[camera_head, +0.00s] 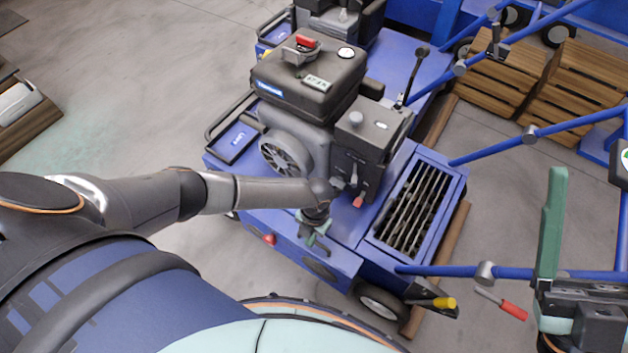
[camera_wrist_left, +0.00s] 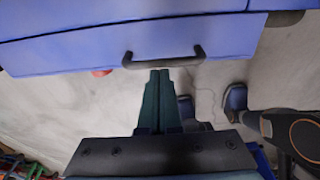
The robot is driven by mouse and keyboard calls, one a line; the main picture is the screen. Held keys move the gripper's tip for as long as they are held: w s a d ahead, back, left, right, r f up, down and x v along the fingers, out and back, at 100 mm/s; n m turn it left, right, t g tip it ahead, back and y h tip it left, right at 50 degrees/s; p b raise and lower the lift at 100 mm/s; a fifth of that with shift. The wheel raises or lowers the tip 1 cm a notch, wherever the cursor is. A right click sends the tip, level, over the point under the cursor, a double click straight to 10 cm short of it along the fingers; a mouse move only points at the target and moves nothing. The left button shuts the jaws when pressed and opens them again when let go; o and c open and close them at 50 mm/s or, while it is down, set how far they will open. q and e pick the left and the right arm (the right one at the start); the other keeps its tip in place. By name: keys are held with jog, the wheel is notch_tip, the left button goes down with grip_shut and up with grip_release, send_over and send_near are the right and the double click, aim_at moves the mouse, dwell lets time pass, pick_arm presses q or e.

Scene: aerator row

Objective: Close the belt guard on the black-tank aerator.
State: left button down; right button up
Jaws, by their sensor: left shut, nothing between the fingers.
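The black-tank aerator (camera_head: 310,75) stands in the middle of the head view, with a black engine on a blue body. A blue panel (camera_head: 338,268), seemingly the belt guard, is at its near side beneath my left gripper (camera_head: 318,238). I cannot tell the panel's exact angle. In the left wrist view, a blue panel (camera_wrist_left: 90,50) carries a black bar handle (camera_wrist_left: 163,62). My left gripper (camera_wrist_left: 160,73) is shut and empty, its tips right by the handle; contact is unclear. My right gripper (camera_head: 552,190) is at the far right, with a green finger pointing up; its opening is unclear.
A slotted tine bay (camera_head: 415,205) lies right of the engine. Blue handlebars (camera_head: 540,132) reach right. Another machine (camera_head: 340,15) stands behind, with wooden crates (camera_head: 575,85) at upper right. A red-handled tool (camera_head: 512,309) shows near my right gripper.

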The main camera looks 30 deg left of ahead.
pick_arm(q)
notch_tip(320, 180, up, 11)
jog(key=w+p, duration=0.1)
jog(key=p, duration=0.2)
jog(key=shift+w+d, duration=0.3)
pick_arm(e)
jog(key=w+f+m+g+h, duration=0.1)
jog(key=w+f+m+h, duration=0.1)
jog(key=f, duration=0.3)
jog(key=w+d+f+m+g+h, duration=0.1)
jog(key=w+f+m+h, duration=0.1)
jog(key=f+m+h, duration=0.1)
jog(key=w+d+f+m+g+h, duration=0.1)
jog(key=w+f+m+g+h, duration=0.1)
jog(key=f+h, duration=0.3)
jog(key=shift+w+f+m, duration=0.4)
jog(key=shift+w+f, duration=0.1)
jog(key=shift+f, duration=0.95)
pick_arm(q)
jog(key=shift+f, duration=0.1)
